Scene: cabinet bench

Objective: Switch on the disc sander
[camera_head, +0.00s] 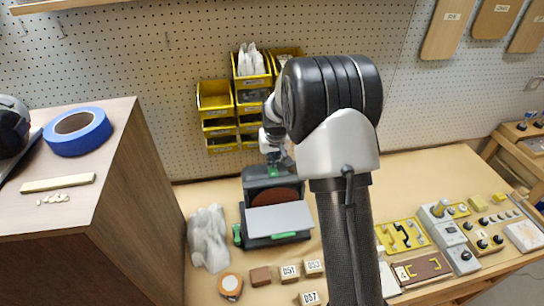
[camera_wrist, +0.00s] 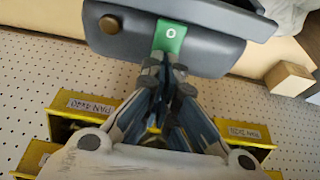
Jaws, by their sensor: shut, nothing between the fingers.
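The disc sander (camera_head: 259,182) stands on the bench in the head view, with a brown disc and a grey work table (camera_head: 280,217). In the wrist view its dark grey housing (camera_wrist: 215,45) fills the top. A green switch (camera_wrist: 170,37) marked "O" sits on that housing; in the head view a bit of green shows at the sander's top. My gripper (camera_wrist: 163,62) is shut and empty, with its fingertips right at the edge of the green switch. I cannot tell whether they touch it. In the head view my arm hides part of the gripper.
Yellow bins (camera_head: 215,98) hang on the pegboard behind the sander, close to my gripper. Small numbered blocks (camera_head: 289,273) and a tape roll (camera_head: 230,286) lie in front. A wooden cabinet (camera_head: 137,190) stands at left.

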